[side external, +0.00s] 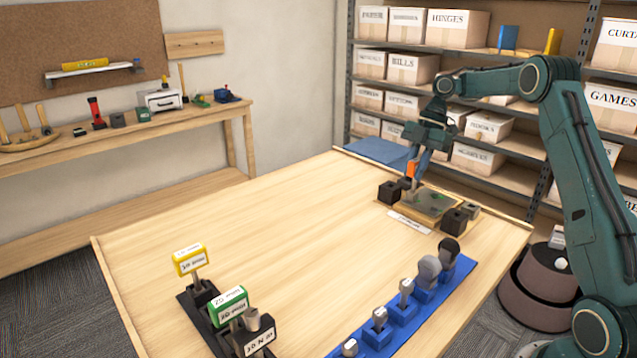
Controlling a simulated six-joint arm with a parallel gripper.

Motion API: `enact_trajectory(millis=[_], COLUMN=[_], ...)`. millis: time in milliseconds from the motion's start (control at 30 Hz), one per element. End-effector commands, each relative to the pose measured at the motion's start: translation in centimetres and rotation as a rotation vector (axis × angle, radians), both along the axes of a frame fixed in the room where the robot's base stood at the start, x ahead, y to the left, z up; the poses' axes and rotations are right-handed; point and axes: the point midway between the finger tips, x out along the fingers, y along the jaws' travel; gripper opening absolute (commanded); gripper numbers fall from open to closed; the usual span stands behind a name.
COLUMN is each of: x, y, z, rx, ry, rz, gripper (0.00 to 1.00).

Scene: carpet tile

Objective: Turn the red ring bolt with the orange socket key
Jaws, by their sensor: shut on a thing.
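My gripper (416,160) points down at the far right of the wooden table and is shut on the orange socket key (410,170). The key is upright, low over the left part of a wooden board (411,211) that bears dark blocks and a greenish plate. The key's lower end is close to a dark block (389,192), and I cannot tell whether it touches anything. I cannot make out the red ring bolt; it is too small or hidden by the key and blocks.
A black rack (217,340) with yellow-, green- and white-labelled tools stands at the front left. A blue rack (405,335) with several grey pieces lies along the front right. A blue mat (380,150) is at the back. The table's middle (290,235) is clear.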

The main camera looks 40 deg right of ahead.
Motion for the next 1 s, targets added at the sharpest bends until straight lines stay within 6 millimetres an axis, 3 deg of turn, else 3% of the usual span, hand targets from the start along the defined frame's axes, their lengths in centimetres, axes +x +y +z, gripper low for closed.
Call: enact_trajectory(millis=[1000], x=[0.0], y=[-0.01], z=[0.02], rx=[-0.001], ry=[-0.001], rz=[-0.089], gripper=[0.0])
